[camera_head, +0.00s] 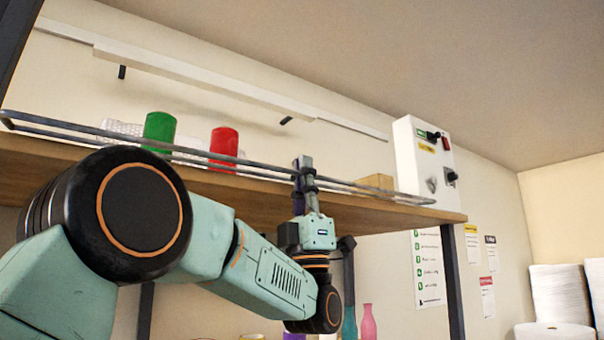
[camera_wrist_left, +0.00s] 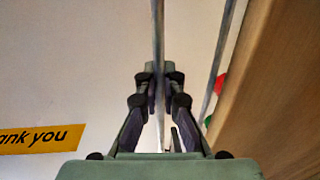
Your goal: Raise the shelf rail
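The shelf rail (camera_head: 60,125) is a pair of thin grey metal bars running along the front edge of the wooden shelf (camera_head: 250,194). My left gripper (camera_head: 304,163) reaches up from below and has its fingers at the rail, right of the middle of the shelf. In the left wrist view the fingers (camera_wrist_left: 159,74) close from both sides on one bar of the rail (camera_wrist_left: 157,30). The second bar runs beside it, nearer the shelf board. My right gripper is in neither view.
A green cup (camera_head: 159,129) and a red cup (camera_head: 224,143) stand on the shelf behind the rail, with a small wooden block (camera_head: 376,182) further right. A white control box (camera_head: 424,160) is at the shelf's right end. Pink (camera_head: 368,323) and teal bottles (camera_head: 349,324) show below.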

